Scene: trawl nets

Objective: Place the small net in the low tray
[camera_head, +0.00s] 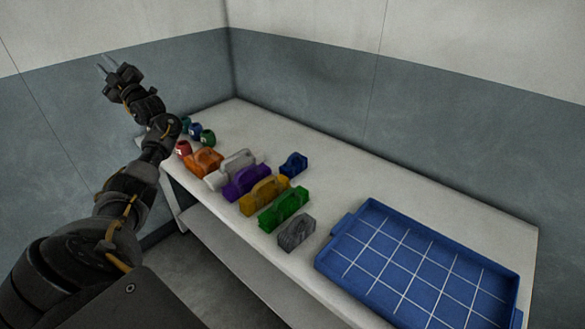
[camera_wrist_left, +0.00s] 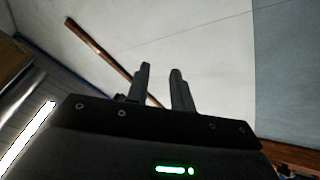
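The low tray (camera_head: 345,218) is blue with a white grid on its floor, and it is empty on the right part of the table. Which item is the small net I cannot tell. Two smaller bundles show: a blue one (camera_head: 293,165) behind the row and a grey one (camera_head: 297,232) at its near end, left of the tray. My left gripper (camera_head: 106,65) is raised at the upper left, away from the table items. Its two fingers stand apart with nothing between them, as the left wrist view (camera_wrist_left: 161,80) also shows. My right gripper is out of view.
A row of larger bundles runs along the table's front: orange (camera_head: 203,162), white (camera_head: 231,170), purple (camera_head: 246,183), yellow (camera_head: 265,196) and green (camera_head: 284,210). Several small round items (camera_head: 195,131) sit at the far left end.

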